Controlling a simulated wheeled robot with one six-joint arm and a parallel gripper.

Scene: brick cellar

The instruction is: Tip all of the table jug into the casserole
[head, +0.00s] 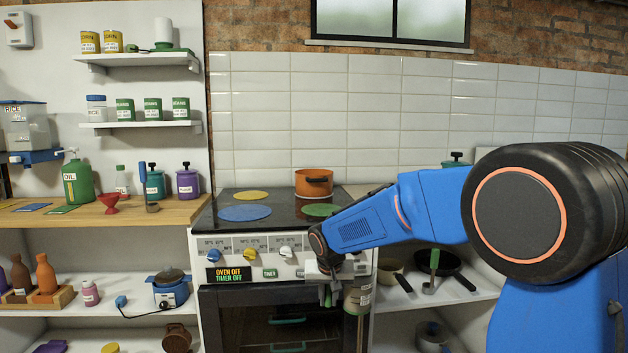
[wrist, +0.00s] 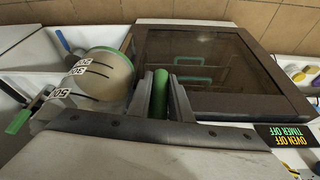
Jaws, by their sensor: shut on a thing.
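The jug (wrist: 110,72) is a rounded see-through vessel with dark measuring marks and a beige content or body; it is at the left of the wrist view. Its green handle (wrist: 160,82) is between the fingers of my gripper (wrist: 162,98), which is shut on it. In the head view the jug (head: 357,299) hangs in front of the oven, beside my gripper (head: 328,292), partly hidden by it. The casserole (head: 314,184) is an orange pot standing at the back of the hob, above and behind my gripper. Its inside is mostly hidden.
The dark hob (head: 283,207) has coloured zones; the front control panel (head: 240,247) with knobs is close to my gripper. A wooden counter (head: 175,211) with bottles and canisters is at left. Pans (head: 450,269) stand on a shelf at right.

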